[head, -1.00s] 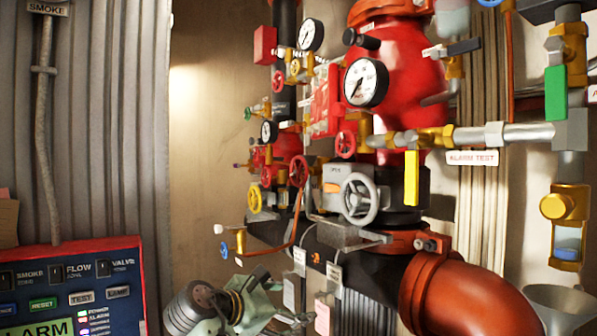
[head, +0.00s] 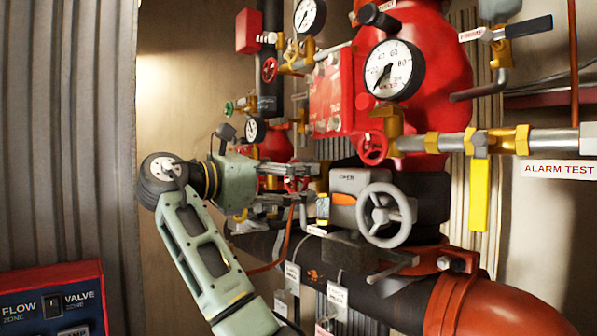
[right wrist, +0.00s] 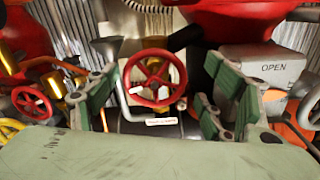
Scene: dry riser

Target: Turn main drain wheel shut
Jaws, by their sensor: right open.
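A red handwheel (right wrist: 153,80) stands in the middle of the right wrist view, with a small white label under it that is too small to read. My right gripper (head: 304,184) is open, with its green-padded fingers on either side of this wheel in the right wrist view. I see no clear contact. In the head view the fingers point right and hide most of the wheel; only bits of red show between them. My left gripper is not in view.
A grey handwheel (head: 386,214) on a box marked OPEN (right wrist: 262,68) stands just right of the gripper. Gauges (head: 393,69), a yellow lever (head: 480,194) and a thick red pipe (head: 490,305) crowd the right. Another red wheel (right wrist: 32,103) is at left in the wrist view.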

